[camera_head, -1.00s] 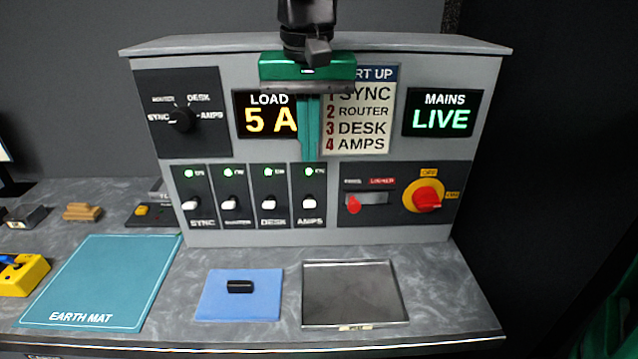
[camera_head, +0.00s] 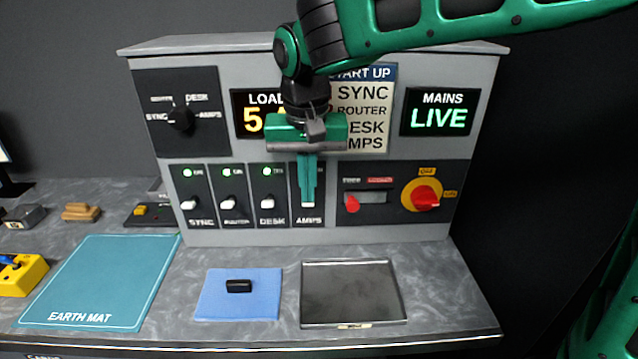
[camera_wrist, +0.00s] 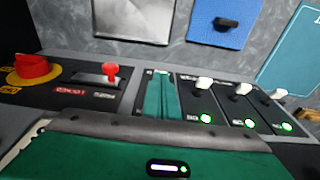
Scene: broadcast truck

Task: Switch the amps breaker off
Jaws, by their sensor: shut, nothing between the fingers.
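The amps breaker (camera_head: 308,204) is the rightmost of the row of breakers on the grey panel. Only the lower end of its white lever and its label show in the head view. My gripper (camera_head: 307,200) is shut and empty, its green fingers pointing down in front of the amps breaker and hiding its lamp and most of its lever. In the wrist view my fingers (camera_wrist: 159,78) cover the amps breaker too. I cannot tell whether the fingertips touch the lever.
The sync (camera_head: 189,203), router (camera_head: 229,202) and desk (camera_head: 267,202) breakers stand close to the left, their green lamps lit. A red-handled switch (camera_head: 352,204) and a red-and-yellow rotary switch (camera_head: 426,198) are to the right. The mains display (camera_head: 439,112) reads LIVE. A metal tray (camera_head: 350,292) lies below.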

